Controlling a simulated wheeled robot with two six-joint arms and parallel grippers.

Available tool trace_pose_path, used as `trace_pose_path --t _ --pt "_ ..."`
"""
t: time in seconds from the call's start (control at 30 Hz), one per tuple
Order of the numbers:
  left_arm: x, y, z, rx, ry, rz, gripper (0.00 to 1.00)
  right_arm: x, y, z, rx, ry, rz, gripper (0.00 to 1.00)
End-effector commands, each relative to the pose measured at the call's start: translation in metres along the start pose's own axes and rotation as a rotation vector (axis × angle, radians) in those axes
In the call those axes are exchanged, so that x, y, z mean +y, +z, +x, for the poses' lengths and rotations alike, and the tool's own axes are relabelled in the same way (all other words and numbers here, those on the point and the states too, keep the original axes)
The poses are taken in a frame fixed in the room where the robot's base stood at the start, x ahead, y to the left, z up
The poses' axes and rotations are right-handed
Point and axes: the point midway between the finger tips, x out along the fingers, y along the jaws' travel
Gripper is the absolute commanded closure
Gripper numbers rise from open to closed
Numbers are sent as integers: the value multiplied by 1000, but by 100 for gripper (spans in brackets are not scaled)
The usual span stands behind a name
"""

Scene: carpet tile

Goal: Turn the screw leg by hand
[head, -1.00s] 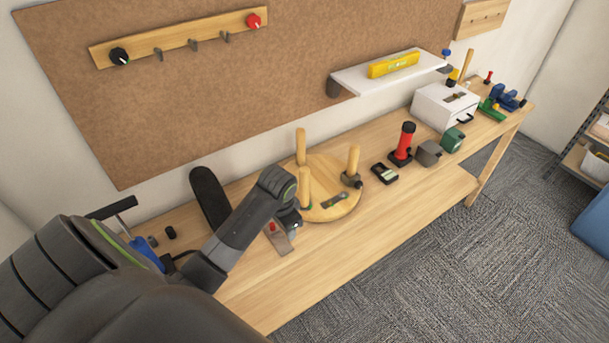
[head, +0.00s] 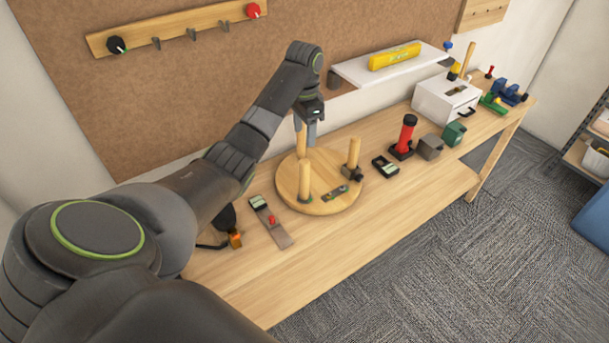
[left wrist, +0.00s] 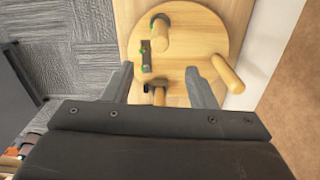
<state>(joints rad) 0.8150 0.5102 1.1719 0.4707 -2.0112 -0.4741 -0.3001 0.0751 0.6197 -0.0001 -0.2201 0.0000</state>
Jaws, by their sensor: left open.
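An upturned round wooden stool top (head: 333,205) lies on the bench with three wooden legs standing on it. The front-left leg (head: 304,178), the back leg (head: 301,143) and the right leg (head: 353,152) all show in the head view. My left gripper (head: 311,143) is open and points down above the stool, apart from the legs. My right gripper is not in view.
A flat metal tool (head: 335,193) lies on the stool top, and a dark clamp (head: 352,174) sits at the right leg's base. A handled tool (head: 271,223) lies left of the stool. The bench front (head: 350,235) is clear.

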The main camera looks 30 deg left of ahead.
Motion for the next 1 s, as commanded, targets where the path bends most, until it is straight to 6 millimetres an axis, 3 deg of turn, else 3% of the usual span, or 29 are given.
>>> trace_pose_path --t 0.03,0.77,1.0 --pt "0 0 13 0 0 0 49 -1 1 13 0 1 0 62" --pt "0 0 103 1 -1 0 49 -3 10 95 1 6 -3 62" --pt "1 0 136 -1 2 -1 49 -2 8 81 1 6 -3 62"
